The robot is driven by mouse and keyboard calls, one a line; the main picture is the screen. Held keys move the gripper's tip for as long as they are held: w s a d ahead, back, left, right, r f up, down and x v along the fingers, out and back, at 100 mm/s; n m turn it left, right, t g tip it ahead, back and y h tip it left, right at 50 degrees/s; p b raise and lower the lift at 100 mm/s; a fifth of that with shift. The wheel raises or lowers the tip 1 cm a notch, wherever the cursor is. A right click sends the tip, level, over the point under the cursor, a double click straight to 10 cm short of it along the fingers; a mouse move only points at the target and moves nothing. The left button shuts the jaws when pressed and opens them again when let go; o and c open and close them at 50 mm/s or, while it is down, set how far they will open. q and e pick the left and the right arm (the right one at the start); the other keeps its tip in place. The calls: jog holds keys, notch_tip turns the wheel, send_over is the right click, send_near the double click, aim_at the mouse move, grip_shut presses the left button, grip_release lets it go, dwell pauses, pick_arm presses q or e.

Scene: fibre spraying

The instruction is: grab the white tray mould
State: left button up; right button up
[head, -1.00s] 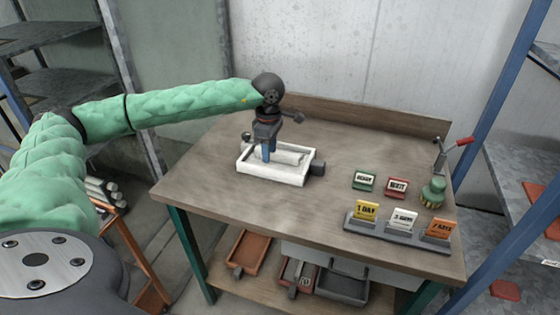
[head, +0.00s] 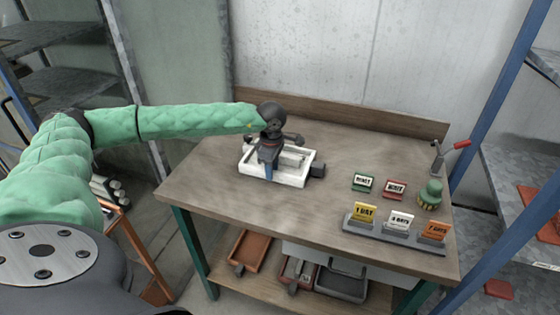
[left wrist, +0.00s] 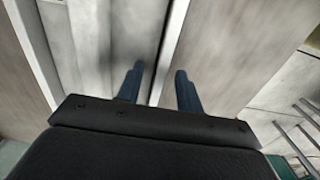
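The white tray mould (head: 295,181) lies on the wooden table, a shallow rectangular tray with a dark block at its right end. My left gripper (head: 268,174) points down at the tray's near wall, hiding part of the tray. In the left wrist view, the two blue fingers of the left gripper (left wrist: 158,85) are apart, and the pale tray wall (left wrist: 169,50) runs between them. No contact between fingers and wall can be made out. My right gripper is not in view.
Green READY (head: 363,182) and red label stands, a green-topped object (head: 430,194) and a rack of day cards (head: 398,231) stand on the right of the table (head: 220,190). A red-handled tool (head: 440,157) is at the right edge. The table left of the tray is clear.

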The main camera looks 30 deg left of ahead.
pick_arm(q)
jog(key=shift+f, duration=0.15)
jog(key=shift+c, duration=0.2)
jog(key=c, duration=0.7)
grip_shut()
